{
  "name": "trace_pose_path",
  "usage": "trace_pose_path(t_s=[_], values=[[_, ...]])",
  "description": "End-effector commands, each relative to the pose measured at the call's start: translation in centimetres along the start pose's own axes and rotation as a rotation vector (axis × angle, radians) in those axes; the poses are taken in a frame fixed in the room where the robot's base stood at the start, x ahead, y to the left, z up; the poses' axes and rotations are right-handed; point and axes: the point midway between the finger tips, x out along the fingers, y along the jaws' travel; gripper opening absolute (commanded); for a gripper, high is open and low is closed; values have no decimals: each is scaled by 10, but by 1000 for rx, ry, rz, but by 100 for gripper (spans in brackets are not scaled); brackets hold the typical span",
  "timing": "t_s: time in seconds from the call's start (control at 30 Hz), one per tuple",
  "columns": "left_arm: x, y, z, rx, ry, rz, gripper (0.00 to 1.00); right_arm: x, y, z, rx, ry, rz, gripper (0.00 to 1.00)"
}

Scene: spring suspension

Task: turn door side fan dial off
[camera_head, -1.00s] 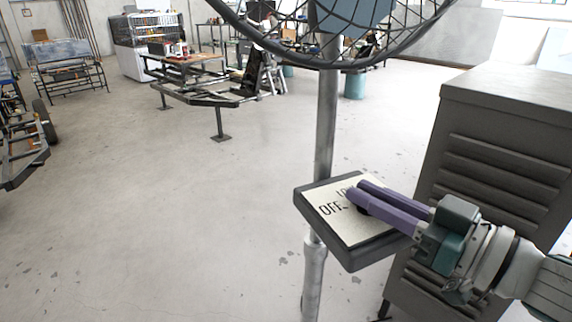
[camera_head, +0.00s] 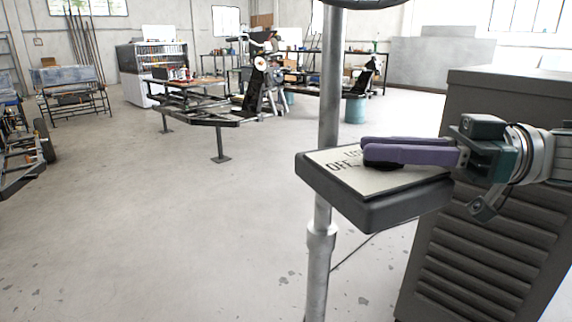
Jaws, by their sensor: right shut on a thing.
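The fan's control box (camera_head: 375,206) is a dark box with a pale label plate on top, fixed to a grey metal pole (camera_head: 329,110). The word OFF shows at the plate's left side, with other lettering partly covered beside it. My right gripper (camera_head: 368,154) has purple fingers and comes in from the right over the plate. It is shut on the dark dial (camera_head: 380,165), of which only a little shows under the fingers. Which mark the dial points to is hidden. The fan's round guard (camera_head: 368,3) just shows at the top edge. My left gripper is not in view.
A dark louvred metal cabinet (camera_head: 478,245) stands close on the right, behind and below my right arm. A metal frame trailer (camera_head: 215,116) and workbenches stand farther back.

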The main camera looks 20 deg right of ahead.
Motion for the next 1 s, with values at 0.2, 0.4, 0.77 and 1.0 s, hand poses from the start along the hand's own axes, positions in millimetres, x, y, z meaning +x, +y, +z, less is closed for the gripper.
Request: trace_pose_path(t_s=[0.2, 0.4, 0.77, 1.0], values=[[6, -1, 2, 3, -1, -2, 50, 0, 0, 0, 0, 0, -23, 0], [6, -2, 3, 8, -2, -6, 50, 0, 0, -1, 0, 0, -25, 0], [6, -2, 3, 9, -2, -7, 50, 0, 0, 0, 0, 0, -25, 43], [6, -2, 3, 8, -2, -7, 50, 0, 0, 0, 0, 0, -25, 49]])
